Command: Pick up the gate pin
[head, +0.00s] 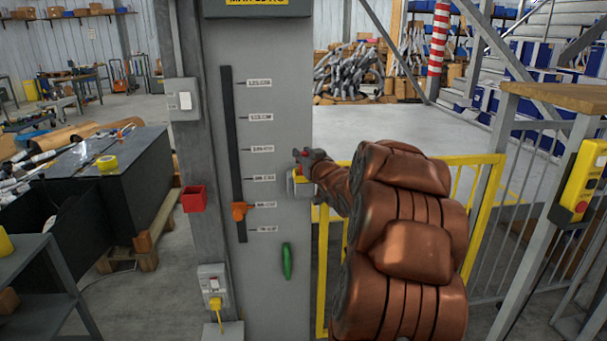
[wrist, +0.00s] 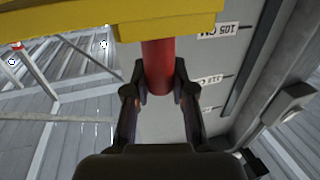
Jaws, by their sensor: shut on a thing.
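The gate pin (wrist: 157,65) is a red cylinder in the wrist view. Its one end meets a yellow bracket (wrist: 170,24); whether it is still seated there I cannot tell. My gripper (wrist: 160,85) has a finger on each side of the pin and is shut on it. In the head view my gripper (head: 305,160) is at the right edge of the grey panel, by the yellow gate (head: 468,160). Only a small red bit of the pin shows there; my gripper and arm hide much of the gate.
The grey panel (head: 285,110) carries a slotted scale with an orange pointer (head: 240,210) and a green handle (head: 286,261). A red box (head: 193,198) and a switch box (head: 184,100) are on the post. A yellow control box (head: 582,182) is at right. Open floor lies behind the gate.

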